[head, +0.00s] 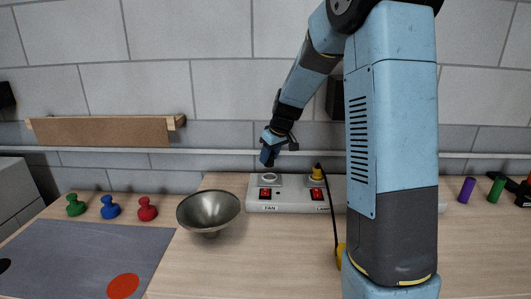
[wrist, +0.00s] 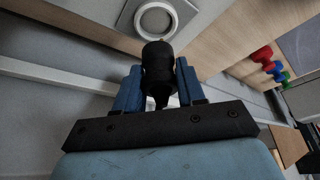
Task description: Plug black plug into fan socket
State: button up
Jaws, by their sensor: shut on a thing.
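My gripper (head: 268,157) is above the strip, over the fan socket, in the head view. In the wrist view its two blue fingers (wrist: 158,72) are shut on the black plug (wrist: 158,58), one on each side. The fan socket (head: 269,179) is a round white ring on the grey socket strip (head: 290,206), above the label FAN. In the wrist view the white ring (wrist: 155,19) lies just beyond the plug's end. The plug looks apart from the socket in the head view, where the fingers mostly hide it.
A yellow plug (head: 317,173) with a black cord sits in the lamp socket. A metal bowl (head: 208,210) stands left of the strip. Purple (head: 466,190) and green (head: 496,188) cylinders stand at right.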

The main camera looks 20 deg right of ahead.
aim_at(272, 164)
jog(key=shift+f, duration=2.05)
jog(key=shift+s, duration=0.3)
jog(key=shift+f, duration=0.6)
dwell(1.0)
jog(key=o, duration=1.1)
jog(key=v, duration=1.3)
jog(key=shift+s+d+r, duration=0.1)
jog(key=shift+d+r, duration=0.05)
jog(key=shift+r, duration=0.2)
